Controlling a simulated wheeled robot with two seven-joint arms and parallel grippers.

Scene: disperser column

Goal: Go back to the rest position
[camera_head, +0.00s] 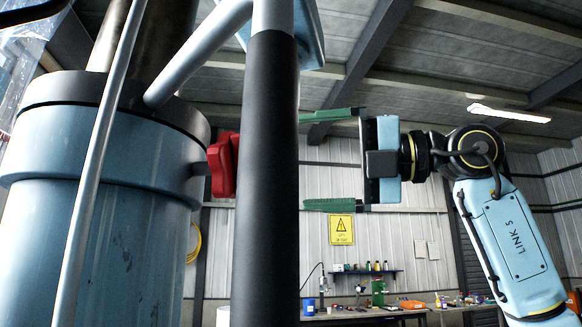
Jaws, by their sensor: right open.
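My right gripper (331,160) is in the middle of the head view, its arm coming in from the right. Its two green fingers point left and stand wide apart, with nothing between them. The fingertips end close to the right edge of a thick black post in the picture. A red handle (222,165) sits on the side of the large blue column (120,200), left of the post. The post hides part of the space between the handle and the gripper, and the handle is apart from the fingers. My left gripper does not show.
The black post (267,190) stands upright in front of the column. A thin grey rod (100,160) and a slanted grey tube (200,50) cross the left side. A workbench (370,313) with tools and bottles stands at the back. A yellow warning sign (341,229) hangs on the wall.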

